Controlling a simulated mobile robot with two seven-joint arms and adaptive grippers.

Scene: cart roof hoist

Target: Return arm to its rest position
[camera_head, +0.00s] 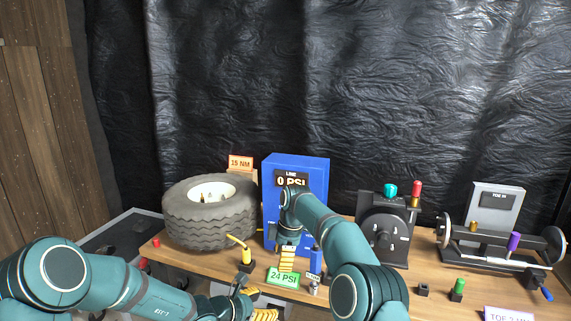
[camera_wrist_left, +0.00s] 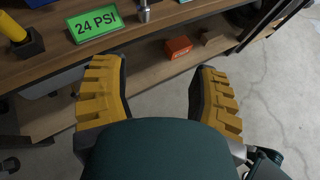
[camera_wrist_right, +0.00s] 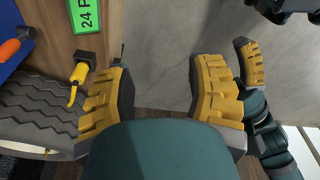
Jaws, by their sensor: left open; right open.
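My right arm reaches over the wooden workbench (camera_head: 420,269). Its right gripper (camera_head: 287,262), with yellow pads, hangs in front of the blue "0 PSI" box (camera_head: 318,180). In the right wrist view its two pads (camera_wrist_right: 160,92) stand apart with nothing between them. My left gripper (camera_head: 257,303) is low, at the bench's front edge. In the left wrist view its pads (camera_wrist_left: 158,95) are apart and empty, with bench edge, lower shelf and floor beyond. The green "24 PSI" sign (camera_head: 283,278) lies beside the right gripper. A yellow pad of the left gripper (camera_wrist_right: 250,62) shows in the right wrist view.
A tire (camera_head: 208,226) lies on the bench's left, with a yellow-handled tool (camera_head: 246,254) in a black holder before it. A dark dial unit (camera_head: 384,229) and an axle-like stand (camera_head: 497,212) are at right. An orange box (camera_wrist_left: 178,47) sits on the lower shelf.

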